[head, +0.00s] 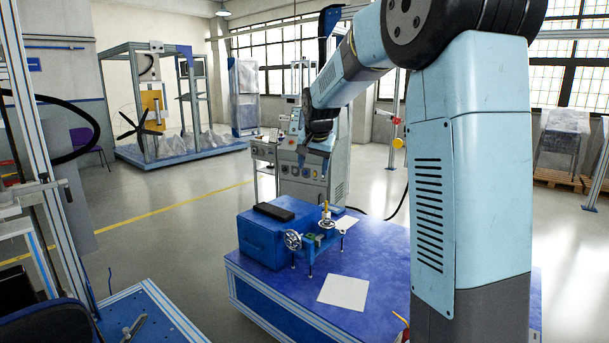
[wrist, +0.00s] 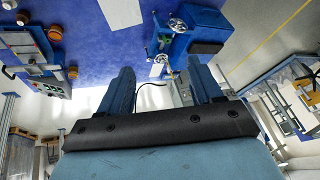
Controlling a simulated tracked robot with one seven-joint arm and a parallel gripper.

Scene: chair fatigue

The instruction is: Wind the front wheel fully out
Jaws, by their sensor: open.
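A small blue vise-like fixture (head: 318,244) stands on a blue table, beside a blue box. A silver spoked handwheel (head: 292,240) is on its near left side, facing the head camera; it also shows in the wrist view (wrist: 178,25). A second, flatter wheel (head: 326,223) sits on top near a brass-coloured post; it seems to show in the wrist view (wrist: 160,58). My gripper (head: 315,156) hangs above and behind the fixture, touching neither wheel. In the wrist view its two blue fingers (wrist: 163,70) are wide apart with nothing between them.
The blue box (head: 262,236) carries a black block (head: 273,212) and stands left of the fixture. A white sheet (head: 343,291) lies on the table (head: 290,300) in front. A grey control cabinet (head: 312,180) stands behind. Air above the fixture looks clear.

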